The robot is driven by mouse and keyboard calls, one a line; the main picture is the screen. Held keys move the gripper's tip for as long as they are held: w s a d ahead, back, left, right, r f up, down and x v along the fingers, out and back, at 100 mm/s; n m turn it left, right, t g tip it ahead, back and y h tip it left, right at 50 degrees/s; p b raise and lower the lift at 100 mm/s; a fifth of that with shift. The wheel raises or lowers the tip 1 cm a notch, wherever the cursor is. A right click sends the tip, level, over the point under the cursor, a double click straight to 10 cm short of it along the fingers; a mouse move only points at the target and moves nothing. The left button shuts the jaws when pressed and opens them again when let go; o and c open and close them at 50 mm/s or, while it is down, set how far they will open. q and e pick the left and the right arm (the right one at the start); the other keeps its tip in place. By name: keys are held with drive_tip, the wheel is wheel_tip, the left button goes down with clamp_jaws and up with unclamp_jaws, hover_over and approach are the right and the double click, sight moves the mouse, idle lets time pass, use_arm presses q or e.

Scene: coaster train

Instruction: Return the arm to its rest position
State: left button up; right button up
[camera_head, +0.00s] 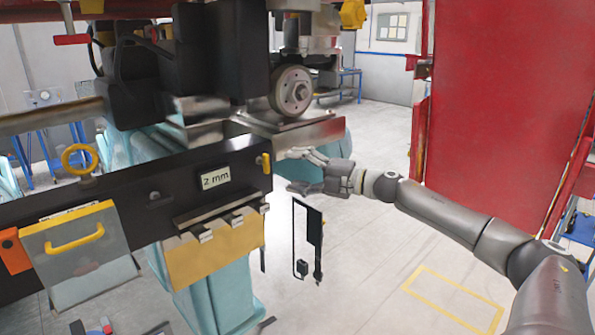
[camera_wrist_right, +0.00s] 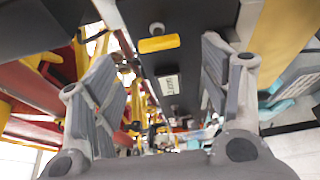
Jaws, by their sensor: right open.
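My right arm comes in from the lower right of the head view, with its gripper (camera_head: 310,170) beside the right end of the machine's black beam (camera_head: 130,205). In the right wrist view the two fingers of this gripper (camera_wrist_right: 160,95) stand wide apart with nothing held between them. Past the fingers, the wrist view shows a dark surface with a yellow handle (camera_wrist_right: 158,44) and a small white label (camera_wrist_right: 170,85). In the head view the label reads "2 mm" (camera_head: 216,178). My left gripper does not show.
A wheel-like disc (camera_head: 291,91) sits on the machine above my right gripper. A yellow handle (camera_head: 266,163) is on the beam's end. A tall red panel (camera_head: 510,100) stands at right. Open floor (camera_head: 375,270) with a yellow marked rectangle lies below the arm.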

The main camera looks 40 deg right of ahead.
idle(0.5)
